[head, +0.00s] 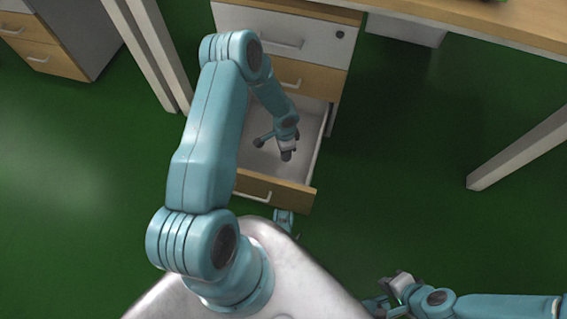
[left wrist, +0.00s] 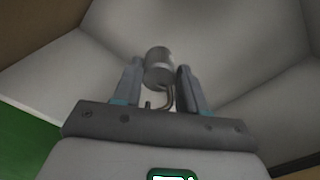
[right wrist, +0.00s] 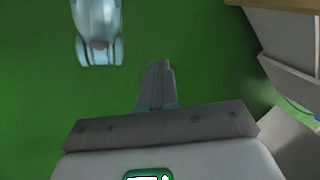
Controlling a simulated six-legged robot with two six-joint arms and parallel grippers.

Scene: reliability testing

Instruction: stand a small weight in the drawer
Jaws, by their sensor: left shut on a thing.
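A small grey cylindrical weight (left wrist: 158,62) with a hook shows between the fingers of my left gripper (left wrist: 159,82) in the left wrist view. The gripper is shut on it. In the head view my left gripper (head: 276,146) is inside the open bottom drawer (head: 308,168), over its pale floor. The weight is hard to make out there, and I cannot tell if it touches the floor. My right gripper (head: 388,292) is low at the right in the head view, outside the drawer. In the right wrist view its fingers (right wrist: 157,82) are together and empty.
The drawer cabinet (head: 300,38) has its upper drawers closed. A wooden desk top (head: 500,25) and a white desk leg (head: 515,155) are at the right. Another cabinet (head: 45,45) stands at the upper left. The green floor (head: 400,170) right of the drawer is clear.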

